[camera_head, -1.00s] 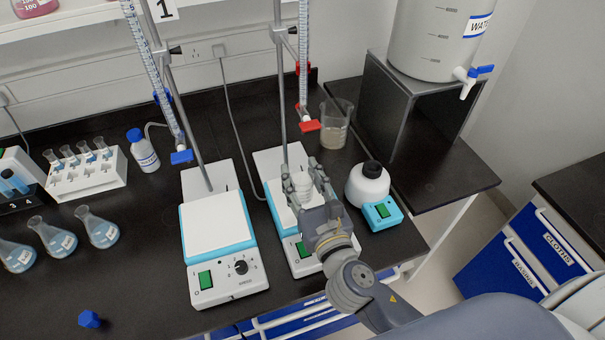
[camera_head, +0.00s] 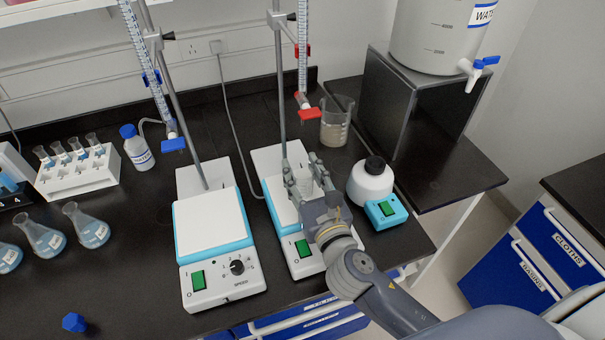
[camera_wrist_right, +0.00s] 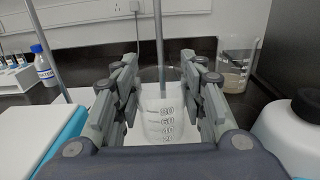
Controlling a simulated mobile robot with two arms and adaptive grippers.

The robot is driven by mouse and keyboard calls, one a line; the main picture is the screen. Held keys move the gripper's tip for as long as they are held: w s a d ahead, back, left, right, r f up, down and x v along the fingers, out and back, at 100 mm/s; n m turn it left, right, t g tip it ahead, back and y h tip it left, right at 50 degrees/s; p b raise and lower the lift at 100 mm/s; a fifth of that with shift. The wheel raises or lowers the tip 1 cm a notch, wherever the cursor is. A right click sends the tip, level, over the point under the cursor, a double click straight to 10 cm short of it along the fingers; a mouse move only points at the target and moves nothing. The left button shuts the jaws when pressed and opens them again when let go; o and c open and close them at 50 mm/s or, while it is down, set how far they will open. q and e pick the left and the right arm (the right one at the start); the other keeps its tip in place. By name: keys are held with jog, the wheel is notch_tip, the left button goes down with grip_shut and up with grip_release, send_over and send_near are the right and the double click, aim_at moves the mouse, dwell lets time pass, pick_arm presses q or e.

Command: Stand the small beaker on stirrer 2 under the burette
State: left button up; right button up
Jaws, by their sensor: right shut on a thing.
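The small beaker (camera_head: 307,181) is clear with white graduation marks and is upright. My right gripper (camera_head: 303,172) is shut on it, with a finger on either side. In the right wrist view the beaker (camera_wrist_right: 163,122) sits between the fingers (camera_wrist_right: 162,90), in front of the stand rod. Stirrer 2 (camera_head: 282,209) is the right-hand white and blue unit, and the beaker is over its plate. Whether the base touches the plate is hidden. The burette (camera_head: 303,55) with the red tap (camera_head: 307,114) hangs behind and above the beaker. My left gripper is not in view.
Another stirrer (camera_head: 211,222) stands left, under a blue-tapped burette. A larger beaker (camera_head: 336,123) stands behind. Flasks (camera_head: 90,229) are at left.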

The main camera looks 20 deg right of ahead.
jog(key=shift+f, duration=0.1)
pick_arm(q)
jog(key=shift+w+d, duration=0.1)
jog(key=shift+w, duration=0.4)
pick_arm(e)
jog(key=o, duration=1)
jog(key=shift+o, duration=0.2)
jog(key=shift+s, duration=0.15)
jog(key=s+b, duration=0.2)
jog(key=s, duration=0.8)
jog(key=shift+d+b, duration=0.2)
jog(key=shift+b, duration=0.15)
jog(key=shift+s, duration=0.9)
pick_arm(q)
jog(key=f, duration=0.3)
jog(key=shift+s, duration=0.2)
